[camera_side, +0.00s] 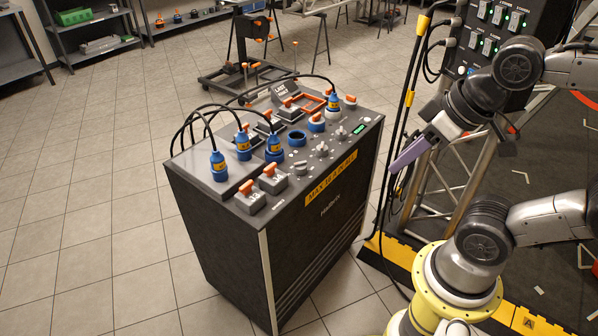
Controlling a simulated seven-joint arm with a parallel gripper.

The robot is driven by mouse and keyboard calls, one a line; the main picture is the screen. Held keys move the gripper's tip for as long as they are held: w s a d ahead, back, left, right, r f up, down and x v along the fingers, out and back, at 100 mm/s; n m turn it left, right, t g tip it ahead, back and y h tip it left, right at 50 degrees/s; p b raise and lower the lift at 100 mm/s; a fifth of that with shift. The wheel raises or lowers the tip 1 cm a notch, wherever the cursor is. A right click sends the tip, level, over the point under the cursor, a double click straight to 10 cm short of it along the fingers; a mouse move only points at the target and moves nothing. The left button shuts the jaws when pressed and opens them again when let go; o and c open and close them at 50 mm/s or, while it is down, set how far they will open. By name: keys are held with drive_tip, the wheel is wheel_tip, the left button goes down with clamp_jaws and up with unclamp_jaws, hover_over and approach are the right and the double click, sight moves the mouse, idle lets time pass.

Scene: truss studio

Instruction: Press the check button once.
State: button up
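A dark control cabinet (318,240) with a crowded top panel stands on the tiled floor in the middle of the view. At the right end of its panel is a small lit green display (359,128), with small light-coloured knobs or buttons (340,133) to its left. I cannot read a "check" label, so I cannot tell which control is the check button. My gripper (395,167) is to the right of the cabinet, pointing down and left, apart from the panel. I see it nearly edge-on, so its opening is hidden. Nothing shows in it.
Blue plugs (218,166) with looping black cables rise from the panel's left and back. Grey switches with orange levers (250,195) stand along its front left. A dark rack with green-lit switches (495,30) and hanging cables is behind my arm. The left floor is clear.

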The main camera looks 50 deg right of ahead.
clamp_jaws()
idle(1.2)
